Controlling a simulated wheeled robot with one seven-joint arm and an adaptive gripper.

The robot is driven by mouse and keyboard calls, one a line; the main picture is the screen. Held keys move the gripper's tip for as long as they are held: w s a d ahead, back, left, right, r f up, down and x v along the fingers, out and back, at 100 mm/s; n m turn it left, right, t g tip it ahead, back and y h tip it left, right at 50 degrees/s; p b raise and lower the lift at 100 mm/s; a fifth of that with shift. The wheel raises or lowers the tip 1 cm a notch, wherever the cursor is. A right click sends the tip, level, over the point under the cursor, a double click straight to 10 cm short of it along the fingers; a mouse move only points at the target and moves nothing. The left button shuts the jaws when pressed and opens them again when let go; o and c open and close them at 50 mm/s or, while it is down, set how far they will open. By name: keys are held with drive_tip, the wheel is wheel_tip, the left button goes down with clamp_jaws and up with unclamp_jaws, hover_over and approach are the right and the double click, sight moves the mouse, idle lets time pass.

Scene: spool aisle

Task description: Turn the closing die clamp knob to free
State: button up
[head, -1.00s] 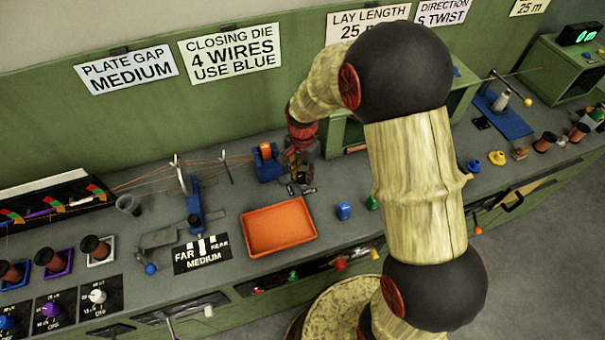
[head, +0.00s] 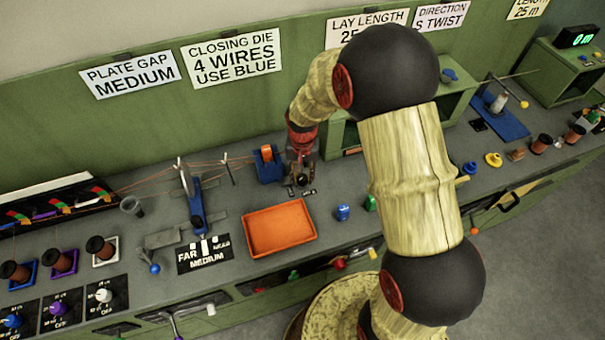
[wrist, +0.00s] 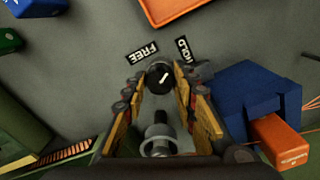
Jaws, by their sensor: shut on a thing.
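The closing die clamp knob (wrist: 159,79) is a dark round knob with a white pointer, seen in the wrist view between my fingertips. My gripper (wrist: 160,84) is shut on it, one finger on each side. The pointer slants up and to the right, toward the HOLD label (wrist: 187,51) rather than the FREE label (wrist: 141,52). Both labels read upside down there. In the head view my gripper (head: 301,180) is down at the bench beside the blue closing die block (head: 267,168) and largely hides the knob. The blue block also shows in the wrist view (wrist: 240,90).
An orange tray (head: 279,231) lies in front and to the left of my gripper. A blue piece (head: 343,212) and a green piece (head: 370,203) stand to the right. Copper wires (head: 150,178) run from the left to the blue block. A green housing (head: 338,135) stands behind my arm.

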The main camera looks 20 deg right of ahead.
sight(302, 177)
drive_tip(key=n+p, duration=0.1)
drive_tip(key=n, duration=0.5)
drive_tip(key=shift+r+p, duration=0.1)
drive_tip(key=shift+p, duration=0.3)
drive_tip(key=n+p, duration=0.1)
drive_tip(key=n, duration=0.4)
drive_tip(key=shift+n, duration=0.5)
drive_tip(key=o, duration=1.1)
drive_tip(key=shift+o, duration=0.3)
wheel_tip(302, 177, up, 12)
